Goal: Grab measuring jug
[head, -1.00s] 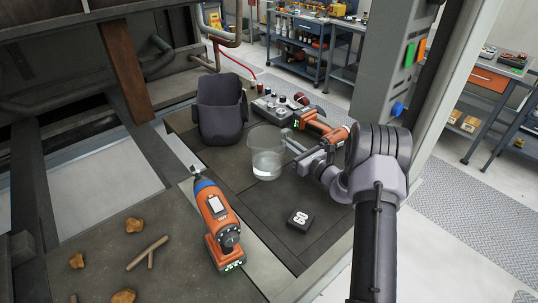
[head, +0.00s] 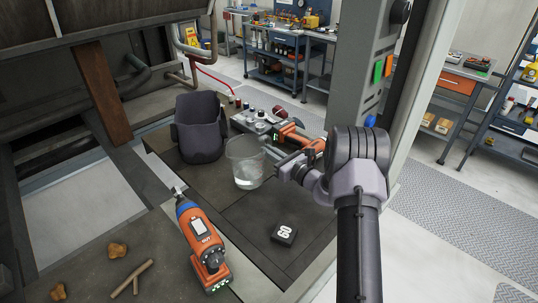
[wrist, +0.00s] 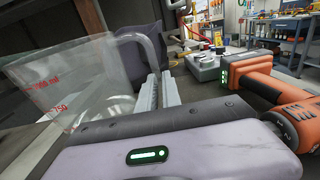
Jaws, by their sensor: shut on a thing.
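The clear measuring jug (head: 243,168) is over the dark panel in the middle of the head view, with some clear liquid low in it. In the wrist view the jug (wrist: 60,85) fills the left side, with red volume marks on its wall. Its handle (wrist: 143,42) faces my gripper and runs down between the fingers. My gripper (head: 277,168) is at the right side of the jug, shut on the handle. The fingers (wrist: 160,93) hide the lower part of the handle. I cannot tell clearly whether the jug's base clears the panel.
Panel around the box is clear.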

